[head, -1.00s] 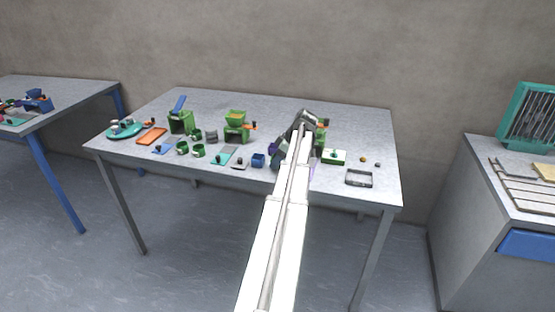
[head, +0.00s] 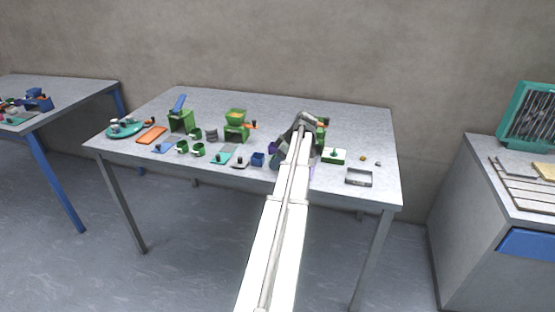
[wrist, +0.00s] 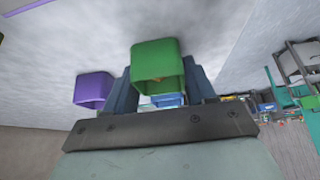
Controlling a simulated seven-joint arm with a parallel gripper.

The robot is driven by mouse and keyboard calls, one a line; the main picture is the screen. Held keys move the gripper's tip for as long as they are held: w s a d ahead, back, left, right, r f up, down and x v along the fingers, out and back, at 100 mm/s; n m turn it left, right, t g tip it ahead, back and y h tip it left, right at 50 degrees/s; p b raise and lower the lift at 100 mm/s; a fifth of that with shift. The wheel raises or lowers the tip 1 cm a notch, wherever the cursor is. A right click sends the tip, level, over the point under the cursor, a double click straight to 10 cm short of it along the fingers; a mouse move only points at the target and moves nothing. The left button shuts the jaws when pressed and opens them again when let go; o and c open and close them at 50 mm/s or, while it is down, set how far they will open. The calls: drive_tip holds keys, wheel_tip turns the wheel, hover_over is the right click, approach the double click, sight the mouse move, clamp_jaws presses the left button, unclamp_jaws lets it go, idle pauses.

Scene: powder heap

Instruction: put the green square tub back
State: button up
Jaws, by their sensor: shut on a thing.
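The green square tub (wrist: 157,60) is held between the two blue-grey fingers of my gripper (wrist: 160,85) in the wrist view. Its open mouth faces the camera, and a little of something blue shows behind its lower edge. In the head view my gripper is mostly hidden by my own arm, over the front right half of the table, and I cannot make out the held tub there. A purple square tub (wrist: 94,90) is beside the green one in the wrist view, apart from it.
The grey table (head: 350,120) carries a green hopper (head: 236,118), green cups (head: 198,150), a blue tub (head: 257,159), a green-and-white block (head: 333,156) and a grey frame (head: 359,177). The back of the table is mostly clear. A side cabinet (head: 500,180) stands at right.

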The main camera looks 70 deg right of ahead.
drive_tip(key=shift+f, duration=0.15)
drive_tip(key=o, duration=1.5)
drive_tip(key=shift+r, duration=3.5)
